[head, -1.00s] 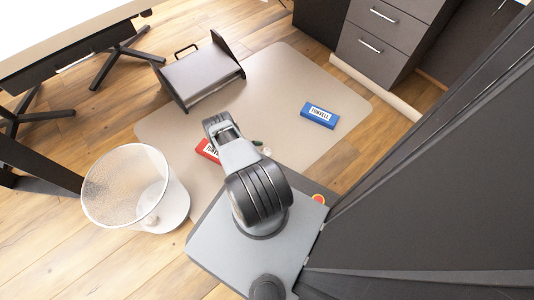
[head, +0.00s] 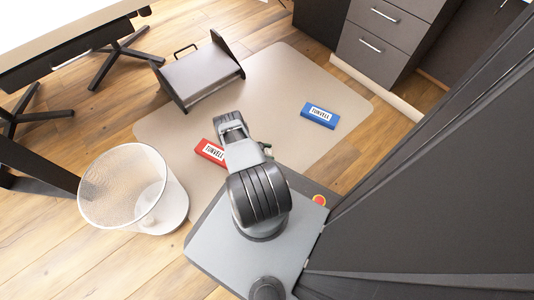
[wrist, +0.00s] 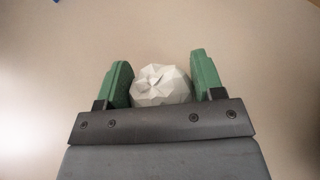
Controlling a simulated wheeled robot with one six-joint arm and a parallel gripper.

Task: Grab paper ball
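A crumpled white paper ball (wrist: 162,86) sits between the two green fingers of my gripper (wrist: 160,72) in the wrist view. The fingers are spread, one on each side of the ball, with hardly any gap to it. Its lower part is hidden behind the dark gripper body.
A wire mesh bin (head: 120,190) stands at left on the wood floor. A red box (head: 210,151) lies by my arm, a blue box (head: 319,116) to the right, both on the beige mat (head: 285,85). A dark paper-tray-like stand (head: 200,78) is behind. Drawers (head: 383,35) stand at back right.

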